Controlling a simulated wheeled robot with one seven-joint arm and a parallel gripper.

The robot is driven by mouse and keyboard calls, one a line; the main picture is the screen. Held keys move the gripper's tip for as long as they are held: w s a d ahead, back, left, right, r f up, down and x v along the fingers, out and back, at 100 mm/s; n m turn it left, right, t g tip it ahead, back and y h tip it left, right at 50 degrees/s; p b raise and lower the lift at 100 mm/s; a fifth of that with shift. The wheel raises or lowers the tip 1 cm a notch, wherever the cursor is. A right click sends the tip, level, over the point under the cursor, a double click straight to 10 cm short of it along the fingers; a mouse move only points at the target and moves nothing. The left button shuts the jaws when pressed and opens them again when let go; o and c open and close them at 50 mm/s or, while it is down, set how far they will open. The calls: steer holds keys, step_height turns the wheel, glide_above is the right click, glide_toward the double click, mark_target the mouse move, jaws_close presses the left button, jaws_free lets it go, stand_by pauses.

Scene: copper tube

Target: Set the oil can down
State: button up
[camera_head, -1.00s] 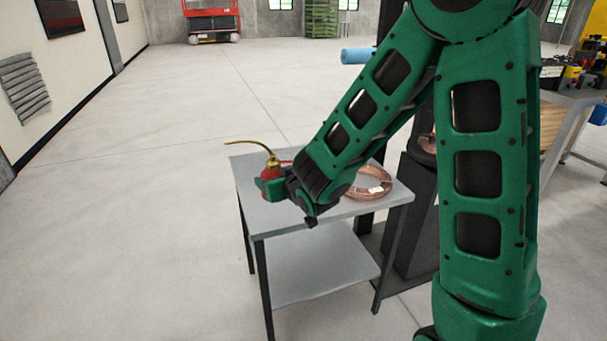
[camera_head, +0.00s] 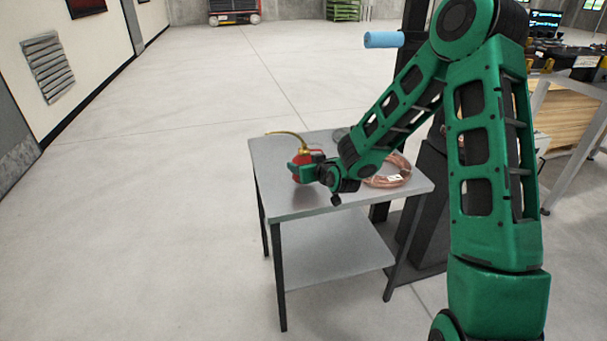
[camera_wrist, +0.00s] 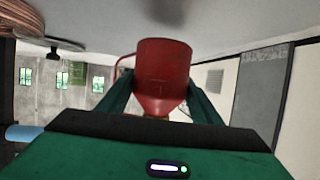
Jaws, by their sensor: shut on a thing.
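The oil can (camera_head: 301,172) has a red body and a long curved brass spout pointing left. It is upright at the left part of the small grey table (camera_head: 290,203). My gripper (camera_head: 308,168) is shut on the can's body from the right. In the wrist view, which is upside down, the red can (camera_wrist: 164,68) sits between the two green fingers (camera_wrist: 163,98). A dark shadow lies on the tabletop near its base. I cannot tell whether the base touches the tabletop.
A copper tube coil (camera_head: 398,177) lies on the table to the right of the can, partly behind my arm. The front left tabletop is clear. The table has a lower shelf (camera_head: 335,268). A blue roll (camera_head: 383,39) shows further back. Open floor lies to the left.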

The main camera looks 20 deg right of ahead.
steer(key=shift+f, duration=1.5)
steer(key=shift+f, duration=0.1)
steer(key=o, duration=1.4)
steer(key=shift+c, duration=0.2)
